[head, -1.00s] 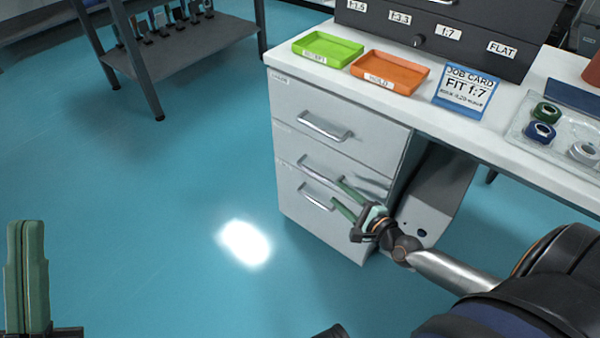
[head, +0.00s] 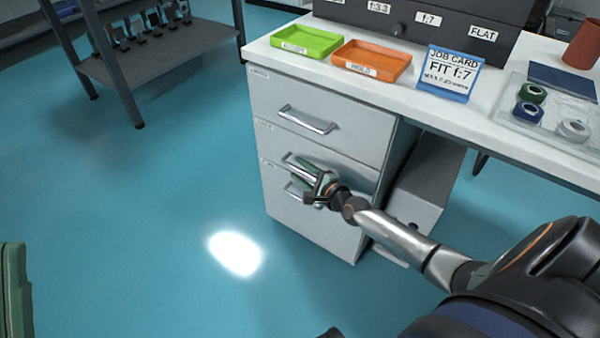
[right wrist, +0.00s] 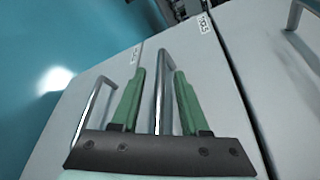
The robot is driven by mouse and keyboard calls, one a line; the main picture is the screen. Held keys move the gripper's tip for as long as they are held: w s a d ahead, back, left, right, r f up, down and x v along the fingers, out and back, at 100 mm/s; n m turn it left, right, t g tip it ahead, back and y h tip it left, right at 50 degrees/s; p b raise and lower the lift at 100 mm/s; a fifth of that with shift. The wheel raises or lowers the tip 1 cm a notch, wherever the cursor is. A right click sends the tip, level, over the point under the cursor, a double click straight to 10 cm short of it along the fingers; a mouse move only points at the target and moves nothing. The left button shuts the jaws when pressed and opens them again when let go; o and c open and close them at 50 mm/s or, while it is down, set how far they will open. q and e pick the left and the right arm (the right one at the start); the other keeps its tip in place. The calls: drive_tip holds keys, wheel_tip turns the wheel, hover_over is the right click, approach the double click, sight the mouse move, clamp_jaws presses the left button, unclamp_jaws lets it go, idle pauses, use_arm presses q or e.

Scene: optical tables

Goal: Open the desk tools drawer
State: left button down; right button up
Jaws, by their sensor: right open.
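The white desk pedestal (head: 315,232) has three stacked drawers with bar handles, and all look closed in the head view. My right gripper (head: 305,170) is open at the middle drawer (head: 350,172). In the right wrist view its green fingers (right wrist: 155,98) stand on either side of the middle drawer's handle (right wrist: 163,75), with gaps beside the bar. The top drawer's handle (head: 307,120) and the bottom drawer's handle (right wrist: 92,108) are free. My left gripper (head: 16,290) is cut off at the left edge.
The white desktop (head: 490,105) carries a green tray (head: 306,42), an orange tray (head: 371,62), a blue job card (head: 449,74) and a clear tray with tape rolls (head: 528,113). A dark shelf rack (head: 165,55) stands back left. The floor before the drawers is clear.

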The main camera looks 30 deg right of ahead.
drive_tip(key=shift+w, duration=0.15)
clamp_jaws()
idle(0.4)
idle(1.0)
